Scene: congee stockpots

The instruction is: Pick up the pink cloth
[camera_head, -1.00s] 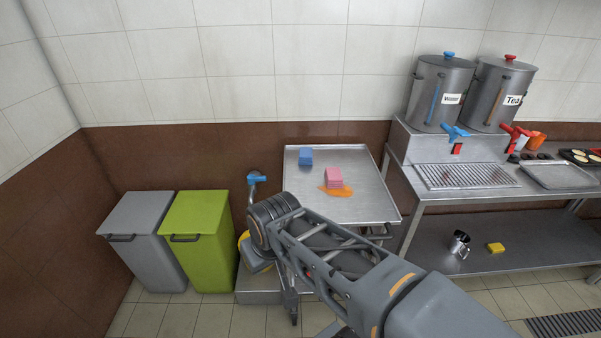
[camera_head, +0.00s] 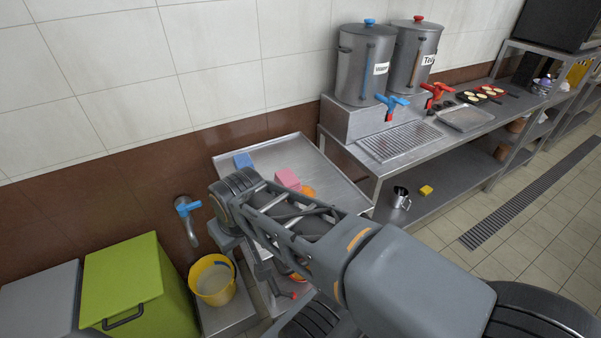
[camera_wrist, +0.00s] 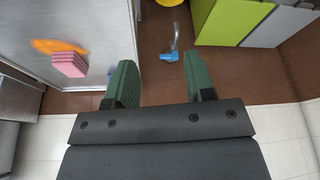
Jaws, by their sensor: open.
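The pink cloth (camera_head: 287,179) is a small folded block on the steel cart top (camera_head: 273,150), next to an orange patch (camera_head: 308,191). In the wrist view the pink cloth (camera_wrist: 70,64) lies at the upper left, partly over the orange patch (camera_wrist: 57,46). My gripper (camera_wrist: 162,84) has two green fingers spread apart with nothing between them. It is to the right of the cloth in the wrist view and not touching it. In the head view my arm hides the gripper's fingers and part of the cart.
A blue cloth (camera_head: 243,160) lies on the cart. A blue-handled wall tap (camera_head: 188,208) is above a yellow bucket (camera_head: 212,280). A green bin (camera_head: 135,290) and a grey bin (camera_head: 40,305) stand left. A steel counter (camera_head: 345,150) with two urns stands right of the cart.

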